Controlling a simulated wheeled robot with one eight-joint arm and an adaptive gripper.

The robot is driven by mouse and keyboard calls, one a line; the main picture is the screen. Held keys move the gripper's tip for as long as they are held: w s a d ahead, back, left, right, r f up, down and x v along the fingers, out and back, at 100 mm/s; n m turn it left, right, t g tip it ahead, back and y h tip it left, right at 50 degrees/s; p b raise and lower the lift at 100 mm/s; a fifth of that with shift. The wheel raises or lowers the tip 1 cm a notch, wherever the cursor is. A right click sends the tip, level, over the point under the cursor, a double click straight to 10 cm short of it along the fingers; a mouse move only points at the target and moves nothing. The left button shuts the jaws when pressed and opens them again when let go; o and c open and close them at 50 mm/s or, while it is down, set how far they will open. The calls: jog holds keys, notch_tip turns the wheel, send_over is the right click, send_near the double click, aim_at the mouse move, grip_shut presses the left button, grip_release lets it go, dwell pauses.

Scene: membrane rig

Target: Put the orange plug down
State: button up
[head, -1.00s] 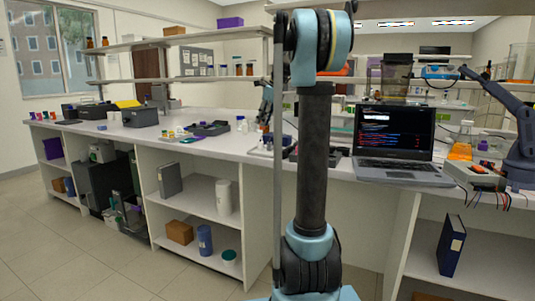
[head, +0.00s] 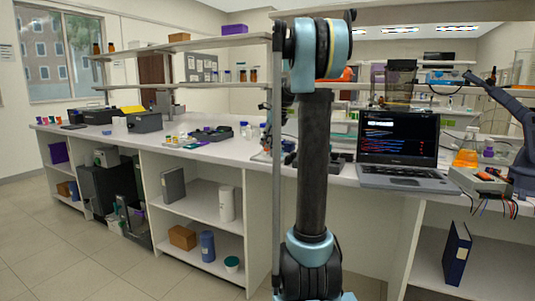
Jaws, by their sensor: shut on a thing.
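My gripper (head: 267,140) shows only as a thin sliver at the left edge of my own arm, low over the long bench. Most of it is hidden behind the arm's upright link. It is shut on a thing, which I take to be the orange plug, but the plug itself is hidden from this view. I cannot tell whether the plug touches the bench.
An open laptop (head: 397,145) stands right of my arm. An orange flask (head: 467,152) and a grey box with wires (head: 482,180) stand further right. Small bottles (head: 246,130) and a dark tray (head: 212,134) lie to the left. Shelves hang above the bench (head: 110,138).

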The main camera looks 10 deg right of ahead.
aim_at(267, 150)
jog(key=shift+f, duration=2.2)
jog(key=o, duration=0.8)
jog(key=v, duration=1.2)
jog(key=shift+s+a, duration=0.1)
jog(key=shift+s, duration=0.05)
